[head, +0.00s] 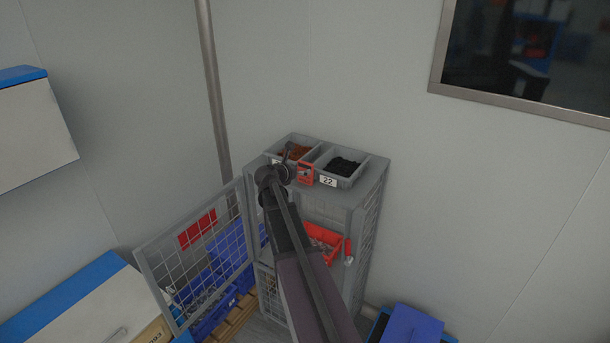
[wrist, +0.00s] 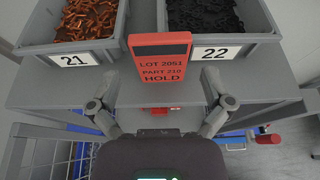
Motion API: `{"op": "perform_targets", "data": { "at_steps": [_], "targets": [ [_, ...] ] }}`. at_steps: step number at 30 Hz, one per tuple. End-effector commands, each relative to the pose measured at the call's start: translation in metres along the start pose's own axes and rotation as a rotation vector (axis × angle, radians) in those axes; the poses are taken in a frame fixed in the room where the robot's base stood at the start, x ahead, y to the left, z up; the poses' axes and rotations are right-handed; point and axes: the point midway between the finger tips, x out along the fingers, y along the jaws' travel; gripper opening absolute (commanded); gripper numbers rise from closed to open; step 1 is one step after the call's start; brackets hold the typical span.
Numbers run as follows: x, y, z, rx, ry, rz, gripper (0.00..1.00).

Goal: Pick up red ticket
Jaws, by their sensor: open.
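The red ticket (wrist: 160,68) stands upright on the grey cabinet's top, near its front edge, between the bins labelled 21 and 22. It reads "LOT 2051 PART 210 HOLD" and has a dark strip near its top. It also shows in the head view (head: 305,174), close to the right of my gripper's end. My gripper (wrist: 154,98) is open and empty in the wrist view. Its two fingers are spread to the left and right, a little below and in front of the ticket. In the head view my arm hides part of the cabinet front.
Bin 21 (wrist: 42,48) holds orange-brown parts and bin 22 (wrist: 258,38) holds black parts. The grey cabinet (head: 372,185) has an open mesh door (head: 160,262) swung left. A red bin (head: 325,236) sits inside. A pole (head: 213,85) stands behind left.

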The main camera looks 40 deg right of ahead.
Motion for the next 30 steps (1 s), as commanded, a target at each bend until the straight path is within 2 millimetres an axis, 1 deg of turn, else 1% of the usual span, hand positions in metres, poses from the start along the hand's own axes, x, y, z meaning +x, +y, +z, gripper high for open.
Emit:
{"op": "perform_targets", "data": {
  "at_steps": [5, 8, 16, 21, 30],
  "targets": [
    [0.001, 0.0, 0.0, 0.0, 0.0, 0.0, 1.0],
    [0.005, 0.001, -0.002, 0.0, 0.0, -0.001, 1.0],
    [0.035, 0.003, -0.008, 0.001, 0.0, -0.001, 1.0],
    [0.049, 0.002, -0.006, 0.0, -0.001, -0.002, 1.0],
    [0.052, 0.001, -0.005, 0.0, -0.001, -0.001, 1.0]
  ]
}}
